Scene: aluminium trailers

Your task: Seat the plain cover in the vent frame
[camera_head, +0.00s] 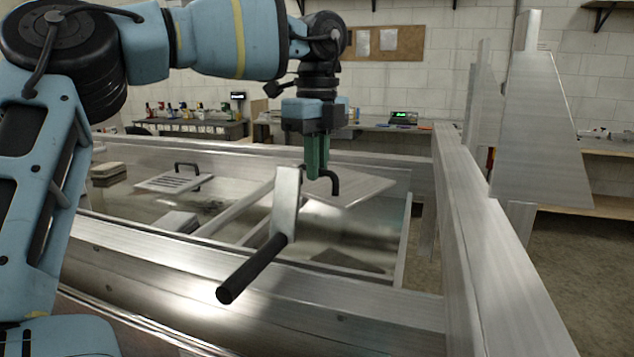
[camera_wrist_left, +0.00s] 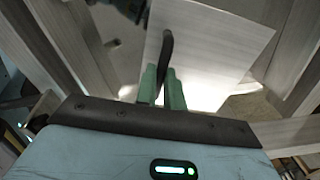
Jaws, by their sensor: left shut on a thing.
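The plain cover (camera_head: 352,188) is a flat, square metal plate with a black bent handle (camera_head: 334,182). My left gripper (camera_head: 318,172) is shut on that handle and holds the cover above the trailer bed, apart from it as far as I can see. In the left wrist view the green fingers (camera_wrist_left: 162,88) close around the handle (camera_wrist_left: 167,48), and the bare plate (camera_wrist_left: 210,40) spreads beyond them. I cannot clearly make out the vent frame; metal bars (camera_head: 235,208) show in the bed to the left of the cover. My right gripper is not in view.
A slotted plate (camera_head: 172,183) with a black handle lies at the left. A lever with a black grip (camera_head: 252,270) stands up in front of the cover. The trailer's side rail (camera_head: 480,240) runs along the right. Benches (camera_head: 200,128) stand behind.

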